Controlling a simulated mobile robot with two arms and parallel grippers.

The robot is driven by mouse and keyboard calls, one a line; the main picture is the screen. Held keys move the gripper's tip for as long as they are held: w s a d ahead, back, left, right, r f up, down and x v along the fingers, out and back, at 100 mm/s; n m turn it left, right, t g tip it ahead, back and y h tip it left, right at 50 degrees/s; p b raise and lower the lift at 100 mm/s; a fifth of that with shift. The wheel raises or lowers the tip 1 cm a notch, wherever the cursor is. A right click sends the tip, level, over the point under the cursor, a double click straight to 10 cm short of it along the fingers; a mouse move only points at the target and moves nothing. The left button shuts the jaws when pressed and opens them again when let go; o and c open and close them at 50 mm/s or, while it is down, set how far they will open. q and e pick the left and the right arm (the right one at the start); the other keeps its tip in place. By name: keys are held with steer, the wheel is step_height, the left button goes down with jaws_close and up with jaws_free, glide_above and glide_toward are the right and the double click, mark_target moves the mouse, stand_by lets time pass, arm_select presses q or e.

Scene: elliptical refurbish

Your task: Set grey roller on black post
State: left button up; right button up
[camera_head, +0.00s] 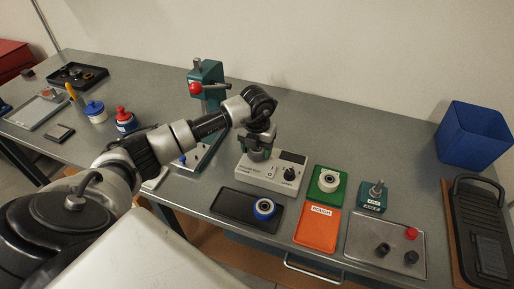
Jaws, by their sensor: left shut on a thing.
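My left gripper (257,150) points down over the back of the white instrument box (268,174), left of its dark display and black knob. It is shut on what looks like the grey roller, mostly hidden between the fingers. A black post under the gripper cannot be made out, and I cannot tell whether the roller touches anything below. My right gripper is not in view.
In front of the box lies a black tray (232,206) with a blue roller (265,208). To the right are a green tray with a cream roller (328,181), an orange tray (316,229), a teal block with a metal post (373,197), and a silver tray (376,232) with small parts.

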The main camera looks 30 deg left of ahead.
arm_select(q)
steer(key=shift+f+b, duration=0.35)
steer(key=shift+f, duration=0.15)
steer(key=o, duration=0.7)
steer(key=shift+r+p, duration=3.8)
steer(key=shift+r, duration=1.75)
steer(key=shift+d+f, duration=0.1)
